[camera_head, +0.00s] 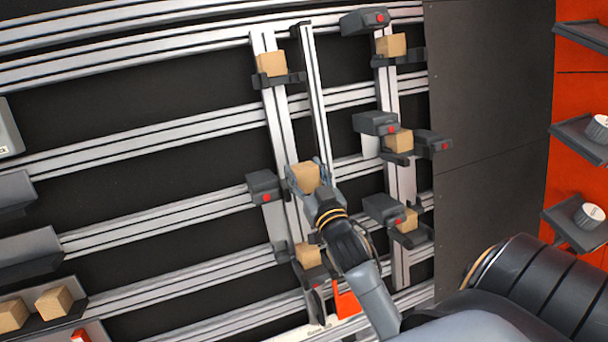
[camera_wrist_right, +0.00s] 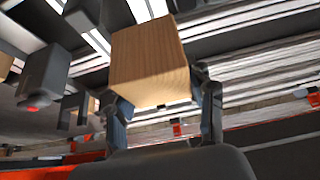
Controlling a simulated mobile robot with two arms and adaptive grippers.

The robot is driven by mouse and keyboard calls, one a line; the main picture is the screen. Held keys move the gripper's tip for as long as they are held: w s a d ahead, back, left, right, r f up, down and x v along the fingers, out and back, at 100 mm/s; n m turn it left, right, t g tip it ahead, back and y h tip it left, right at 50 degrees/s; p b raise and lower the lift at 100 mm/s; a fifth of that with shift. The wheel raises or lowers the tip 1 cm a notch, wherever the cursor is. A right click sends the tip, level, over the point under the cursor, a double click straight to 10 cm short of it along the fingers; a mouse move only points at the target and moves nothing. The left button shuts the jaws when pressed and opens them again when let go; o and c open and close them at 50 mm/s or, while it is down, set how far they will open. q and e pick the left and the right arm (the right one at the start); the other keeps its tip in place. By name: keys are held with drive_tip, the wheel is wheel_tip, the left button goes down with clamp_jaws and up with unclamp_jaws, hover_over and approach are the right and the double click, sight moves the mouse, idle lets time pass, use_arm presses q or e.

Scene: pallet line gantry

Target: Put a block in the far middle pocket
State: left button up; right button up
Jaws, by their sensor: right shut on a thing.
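My right gripper (camera_head: 307,171) is shut on a light wooden block (camera_head: 304,181), in front of the left upright rail (camera_head: 294,140) at about mid-height. In the right wrist view the same block (camera_wrist_right: 150,62) sits between the two fingers (camera_wrist_right: 160,92). A dark clamp (camera_head: 263,184) with a red dot is just left of the held block. The gripper hides the rail behind it, so I cannot tell whether the block touches a pocket there. Other blocks sit on this rail above (camera_head: 271,63) and below (camera_head: 306,255). My left gripper is not in view.
The right upright rail carries blocks at the top (camera_head: 391,44), middle (camera_head: 398,140) and bottom (camera_head: 406,221), among protruding dark clamps (camera_head: 376,123). Two spare blocks (camera_head: 54,302) lie on a lower left shelf. Side shelves (camera_head: 580,138) hold white round items.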

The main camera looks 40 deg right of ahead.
drive_tip(key=shift+w+f, duration=0.3)
drive_tip(key=shift+w, duration=0.05)
drive_tip(key=shift+w+d+f+b, duration=0.25)
drive_tip(key=shift+w+f+b, duration=0.2)
drive_tip(key=shift+w+b, duration=0.25)
drive_tip(key=shift+w+d+f+b, duration=0.2)
drive_tip(key=shift+w+f+b, duration=0.2)
drive_tip(key=shift+w, duration=0.35)
drive_tip(key=shift+w+d+f+b, duration=0.15)
drive_tip(key=shift+w+f+b, duration=0.15)
drive_tip(key=shift+w, duration=0.45)
drive_tip(key=shift+w+d+f+b, duration=0.25)
drive_tip(key=shift+w+f, duration=0.2)
drive_tip(key=shift+w, duration=0.3)
drive_tip(key=shift+w+d+f+b, duration=0.1)
drive_tip(key=shift+w+f+b, duration=0.25)
drive_tip(key=shift+w, duration=0.2)
drive_tip(key=shift+w+d+f+b, duration=0.1)
drive_tip(key=shift+w+f+b, duration=0.2)
drive_tip(key=shift+w, duration=0.2)
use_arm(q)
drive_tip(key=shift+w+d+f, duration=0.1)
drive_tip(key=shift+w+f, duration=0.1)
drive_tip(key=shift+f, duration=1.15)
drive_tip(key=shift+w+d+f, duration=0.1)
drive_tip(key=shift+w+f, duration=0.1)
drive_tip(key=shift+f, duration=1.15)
use_arm(e)
drive_tip(key=shift+r, duration=0.25)
